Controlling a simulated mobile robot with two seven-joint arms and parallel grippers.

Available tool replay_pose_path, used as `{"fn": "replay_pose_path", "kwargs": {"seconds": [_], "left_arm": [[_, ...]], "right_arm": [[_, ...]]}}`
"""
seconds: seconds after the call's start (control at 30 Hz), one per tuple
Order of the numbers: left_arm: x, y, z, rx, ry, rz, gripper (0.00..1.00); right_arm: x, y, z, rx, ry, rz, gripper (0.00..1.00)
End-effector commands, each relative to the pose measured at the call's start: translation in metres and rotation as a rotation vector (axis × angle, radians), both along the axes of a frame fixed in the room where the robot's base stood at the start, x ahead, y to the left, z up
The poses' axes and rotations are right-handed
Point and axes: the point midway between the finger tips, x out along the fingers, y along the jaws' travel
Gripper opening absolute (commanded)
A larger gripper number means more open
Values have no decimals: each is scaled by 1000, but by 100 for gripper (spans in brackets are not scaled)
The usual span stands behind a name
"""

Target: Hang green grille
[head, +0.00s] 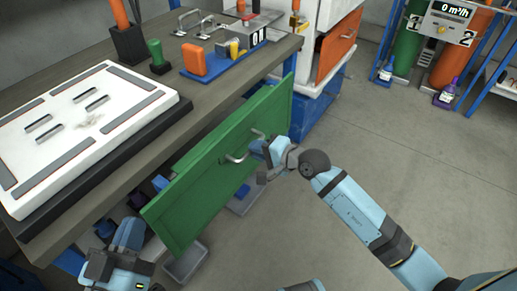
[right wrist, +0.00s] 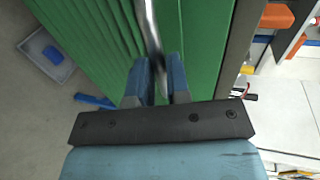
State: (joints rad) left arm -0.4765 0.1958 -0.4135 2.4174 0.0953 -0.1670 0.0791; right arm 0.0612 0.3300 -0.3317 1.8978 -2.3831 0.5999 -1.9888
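The green grille (head: 200,190) is a long green panel with a metal handle (head: 237,157). It stands steeply tilted along the front side of the workbench (head: 225,100), with its top edge close to the bench's edge. My right gripper (head: 262,150) is at the handle. In the right wrist view, its two blue fingers (right wrist: 158,80) lie on either side of the handle bar (right wrist: 151,30), close against it, with the ribbed green panel (right wrist: 100,40) behind. My left gripper (head: 130,235) is near the grille's lower left end; its fingertips' gap and any contact are not clear.
A white slotted board (head: 85,120) on a dark base, a blue tray (head: 225,60) of tools and a green-handled item (head: 157,55) stand on the bench. Grey bins (head: 187,262) lie below the grille. Open floor (head: 330,110) is at the right, with gas cylinders behind.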

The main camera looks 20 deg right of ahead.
Motion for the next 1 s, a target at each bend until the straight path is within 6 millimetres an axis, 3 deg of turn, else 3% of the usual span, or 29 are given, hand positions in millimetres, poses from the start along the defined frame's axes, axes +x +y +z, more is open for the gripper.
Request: {"fn": "replay_pose_path", "kwargs": {"seconds": [0.03,0.1,0.47,0.67,1.0], "left_arm": [[1,0,1,0,-2,1,0],[2,0,2,0,-6,0,0],[3,0,5,-5,-16,-1,0],[3,1,6,21,14,5,0],[4,12,-33,105,161,40,0]], "right_arm": [[0,0,1,1,-1,1,28],[0,0,1,1,-2,0,44],[-1,0,-1,-2,2,0,44],[-26,-21,10,-5,3,1,44],[-84,-64,32,-4,2,2,44]]}}
